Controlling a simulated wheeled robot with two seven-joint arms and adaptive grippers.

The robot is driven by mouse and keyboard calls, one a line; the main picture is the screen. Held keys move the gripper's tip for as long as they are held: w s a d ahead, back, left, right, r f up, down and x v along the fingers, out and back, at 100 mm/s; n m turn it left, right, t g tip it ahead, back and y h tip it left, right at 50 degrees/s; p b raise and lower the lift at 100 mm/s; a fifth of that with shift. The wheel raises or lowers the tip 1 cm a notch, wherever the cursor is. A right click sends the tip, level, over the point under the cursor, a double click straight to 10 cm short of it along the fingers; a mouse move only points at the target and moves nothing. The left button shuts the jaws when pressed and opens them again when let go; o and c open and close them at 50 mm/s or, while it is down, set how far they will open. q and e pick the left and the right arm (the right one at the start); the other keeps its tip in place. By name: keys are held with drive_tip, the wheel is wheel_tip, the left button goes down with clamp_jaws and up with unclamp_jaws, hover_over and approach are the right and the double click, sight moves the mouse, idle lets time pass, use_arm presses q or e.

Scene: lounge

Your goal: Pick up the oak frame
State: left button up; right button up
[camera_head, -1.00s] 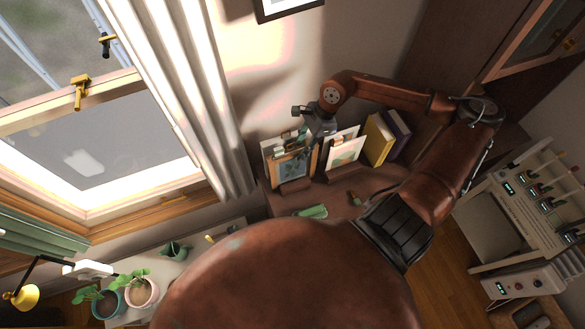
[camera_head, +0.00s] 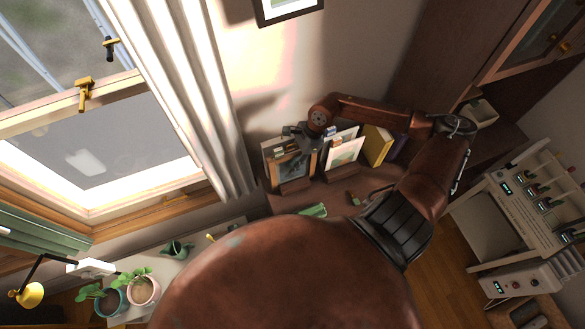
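A wooden-edged frame with a dark picture (camera_head: 287,172), which looks like the oak frame, leans upright in a small brown stand at the left end of the brown shelf top. My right gripper (camera_head: 303,152) reaches down from above at the frame's top edge and hides part of it. The fingers are small and dark against the frame, so I cannot tell whether they are open, shut or touching it. My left gripper is not in view.
A pale picture card (camera_head: 345,152) stands in its own stand to the right. A yellow book (camera_head: 377,146) stands beyond it. The curtain (camera_head: 190,90) hangs close on the left. A green object (camera_head: 313,210) lies in front. Potted plants (camera_head: 142,288) stand lower left.

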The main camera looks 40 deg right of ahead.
clamp_jaws()
drive_tip(key=shift+r, duration=0.15)
idle(0.4)
